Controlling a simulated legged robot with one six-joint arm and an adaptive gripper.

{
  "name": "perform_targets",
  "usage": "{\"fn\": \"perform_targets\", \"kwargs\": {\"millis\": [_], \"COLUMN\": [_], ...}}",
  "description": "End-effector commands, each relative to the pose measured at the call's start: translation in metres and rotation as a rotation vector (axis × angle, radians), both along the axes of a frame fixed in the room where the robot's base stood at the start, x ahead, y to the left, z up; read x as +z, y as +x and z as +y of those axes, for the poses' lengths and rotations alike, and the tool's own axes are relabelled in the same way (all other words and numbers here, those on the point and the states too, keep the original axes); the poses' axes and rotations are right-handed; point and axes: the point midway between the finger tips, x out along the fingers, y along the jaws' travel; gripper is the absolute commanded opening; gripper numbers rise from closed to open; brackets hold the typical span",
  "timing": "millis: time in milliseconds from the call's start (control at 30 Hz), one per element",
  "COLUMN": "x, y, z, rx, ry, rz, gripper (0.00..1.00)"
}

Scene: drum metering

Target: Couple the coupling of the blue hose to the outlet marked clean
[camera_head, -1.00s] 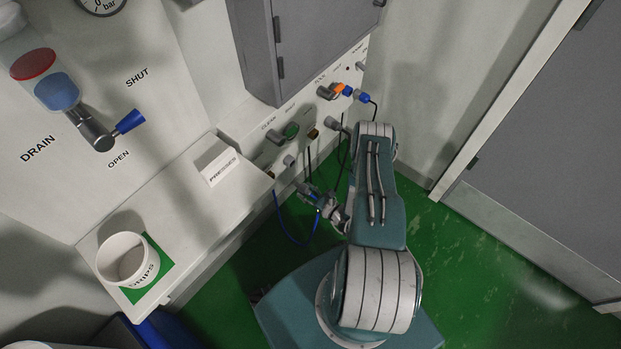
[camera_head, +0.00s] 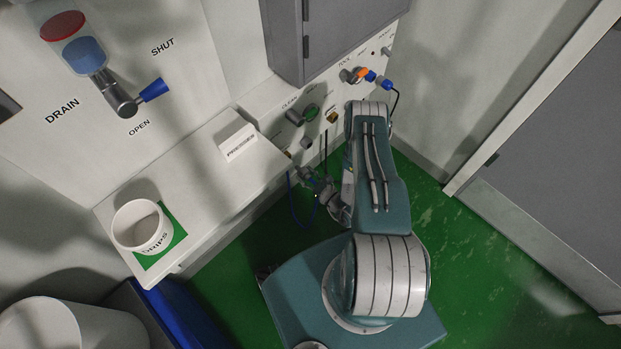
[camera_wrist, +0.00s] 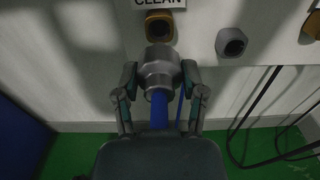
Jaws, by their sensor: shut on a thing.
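My gripper (camera_wrist: 160,78) is shut on the grey coupling (camera_wrist: 159,68) of the blue hose (camera_wrist: 159,110), one finger on each side. The hose runs from the coupling back toward my palm. The coupling's far end is just below the outlet marked clean (camera_wrist: 160,25), a yellow-orange fitting under the CLEAN label (camera_wrist: 158,2). They look close in the wrist view; I cannot tell whether they touch. In the head view my gripper (camera_head: 316,186) is low by the wall panel, with the blue hose (camera_head: 291,205) hanging in a loop beside it.
A second, grey outlet (camera_wrist: 231,42) is right of the clean one, with dark hanging lines (camera_wrist: 262,120) farther right. In the head view, a shelf (camera_head: 195,190) holds a white cup (camera_head: 140,226) and a PRESSES block (camera_head: 238,140). A grey cabinet (camera_head: 335,35) overhangs the panel.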

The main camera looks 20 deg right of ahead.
Motion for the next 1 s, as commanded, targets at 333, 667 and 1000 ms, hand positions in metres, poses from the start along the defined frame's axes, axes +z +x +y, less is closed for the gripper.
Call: {"fn": "perform_targets", "kwargs": {"millis": [333, 667, 1000], "x": [0.000, 0.000, 0.001], "y": [0.024, 0.028, 0.028], "z": [0.009, 0.010, 0.010], "rx": [0.002, 0.000, 0.000], "ry": [-0.002, 0.000, 0.000], "rz": [-0.002, -0.002, -0.002], "gripper": [0.00, 0.00, 0.00]}}
